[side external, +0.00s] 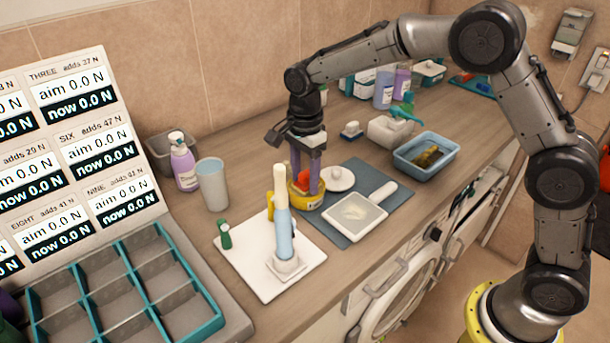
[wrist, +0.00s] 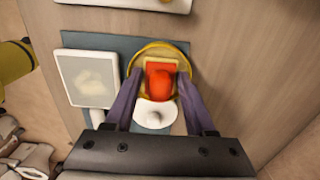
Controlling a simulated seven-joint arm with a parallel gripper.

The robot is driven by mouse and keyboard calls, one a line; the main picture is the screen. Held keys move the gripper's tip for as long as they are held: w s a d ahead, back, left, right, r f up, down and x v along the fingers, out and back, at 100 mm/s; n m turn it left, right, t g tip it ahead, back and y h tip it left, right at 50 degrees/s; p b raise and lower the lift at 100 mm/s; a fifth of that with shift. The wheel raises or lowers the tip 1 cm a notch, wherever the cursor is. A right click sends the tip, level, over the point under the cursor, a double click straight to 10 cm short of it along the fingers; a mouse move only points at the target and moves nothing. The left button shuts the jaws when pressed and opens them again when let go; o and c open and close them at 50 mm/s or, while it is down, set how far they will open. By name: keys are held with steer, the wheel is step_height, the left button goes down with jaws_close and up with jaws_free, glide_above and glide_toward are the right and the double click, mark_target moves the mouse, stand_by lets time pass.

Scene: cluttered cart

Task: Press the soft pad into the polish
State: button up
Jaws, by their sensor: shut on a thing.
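My gripper (side external: 307,185) points straight down, its two purple fingers on either side of a soft pad (side external: 303,179) with a red grip. In the wrist view the pad (wrist: 159,84) shows its red grip and an orange, square-edged base between the fingers. It is over or inside a round yellow tin (side external: 308,203), whose rim (wrist: 151,45) circles it. The fingers and pad hide the tin's inside, so I cannot tell whether the pad touches the polish. A white disc with a knob (side external: 338,179) lies beside the tin.
A white, handled tray with a cream smear (side external: 358,219) lies on the grey-blue mat (side external: 387,187). A white board (side external: 252,272) bears an upright blue-and-cream handled tool (side external: 283,235). A grey cup (side external: 213,187) and blue bin (side external: 426,168) stand nearby. The visible "now" readouts (side external: 113,209) show 0.0 N.

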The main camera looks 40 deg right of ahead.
mark_target(308, 171)
steer(key=shift+f, duration=0.1)
steer(key=shift+r, duration=3.6)
steer(key=shift+d, duration=0.45)
steer(key=d+f+n, duration=0.1)
steer(key=d+n, duration=0.1)
steer(key=d+f+n, duration=0.1)
steer(key=d+n, duration=0.1)
steer(key=d, duration=0.1)
steer(key=s+d+f+n, duration=0.1)
steer(key=d, duration=0.1)
steer(key=shift+d+f+n, duration=0.1)
steer(key=shift+d+n, duration=0.2)
steer(key=shift+n, duration=0.1)
steer(key=n, duration=0.2)
steer(key=d+f+n, duration=0.1)
steer(key=n, duration=0.1)
steer(key=shift+s+f+n, duration=0.1)
steer(key=shift+n, duration=0.2)
steer(key=n, duration=0.4)
steer(key=shift+f, duration=0.15)
